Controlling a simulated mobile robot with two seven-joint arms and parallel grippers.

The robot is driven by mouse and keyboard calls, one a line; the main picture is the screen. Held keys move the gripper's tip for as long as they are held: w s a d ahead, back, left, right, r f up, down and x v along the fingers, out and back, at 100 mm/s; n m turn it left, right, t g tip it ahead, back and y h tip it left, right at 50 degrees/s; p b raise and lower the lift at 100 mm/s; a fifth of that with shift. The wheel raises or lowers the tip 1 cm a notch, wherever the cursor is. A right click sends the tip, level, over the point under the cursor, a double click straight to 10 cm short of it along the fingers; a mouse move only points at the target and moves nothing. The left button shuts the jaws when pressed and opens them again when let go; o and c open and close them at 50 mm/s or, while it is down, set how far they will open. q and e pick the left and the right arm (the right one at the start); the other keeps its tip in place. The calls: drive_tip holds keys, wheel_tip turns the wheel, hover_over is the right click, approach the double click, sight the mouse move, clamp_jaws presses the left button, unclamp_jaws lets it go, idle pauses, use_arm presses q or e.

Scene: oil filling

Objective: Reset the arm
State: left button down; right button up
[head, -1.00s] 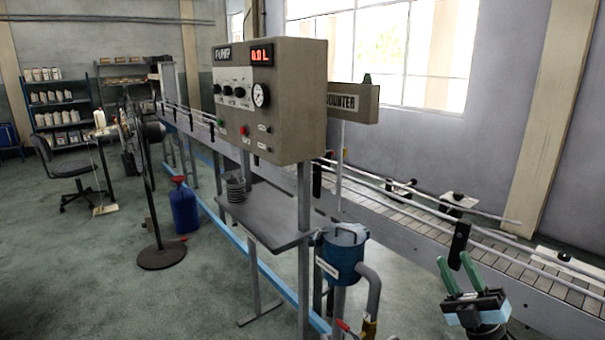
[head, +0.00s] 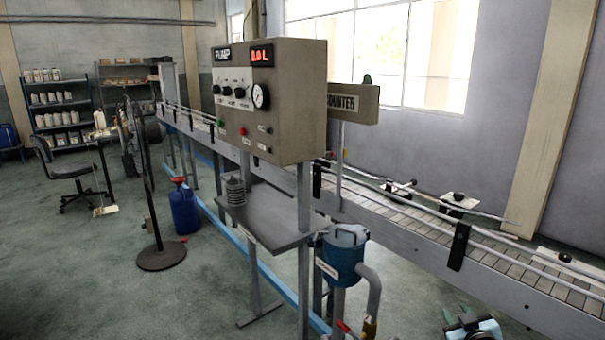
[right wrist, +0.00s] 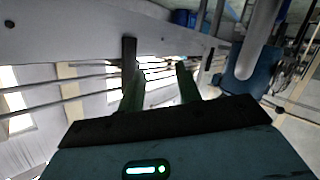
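My right gripper (head: 457,315) is at the bottom right edge of the head view, low in front of the conveyor, with only its top part showing. In the right wrist view its two green fingers (right wrist: 160,80) stand apart with nothing between them. The gripper is open and empty. My left gripper and arm are in neither view.
The conveyor (head: 490,262) with rails runs behind my right gripper. A blue filter canister (head: 343,262) with a grey pipe stands to its left. The pump control box (head: 285,130) is on posts above a grey shelf (head: 270,218). Open floor lies at left.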

drive_tip(key=s+a+f+g+y, duration=0.1)
drive_tip(key=s+a+f+g, duration=0.1)
drive_tip(key=s+a+f, duration=0.7)
drive_tip(key=s+a+f+g+y, duration=0.1)
drive_tip(key=s+a+f, duration=0.1)
drive_tip(key=s+f, duration=0.85)
drive_tip(key=s+a+g, duration=0.1)
drive_tip(key=s+a, duration=0.2)
drive_tip(key=s, duration=0.9)
drive_tip(key=s+a+m+g+y, duration=0.1)
drive_tip(key=s+a, duration=0.3)
drive_tip(key=s, duration=0.9)
drive_tip(key=shift+g+y, duration=0.3)
drive_tip(key=shift+g, duration=0.3)
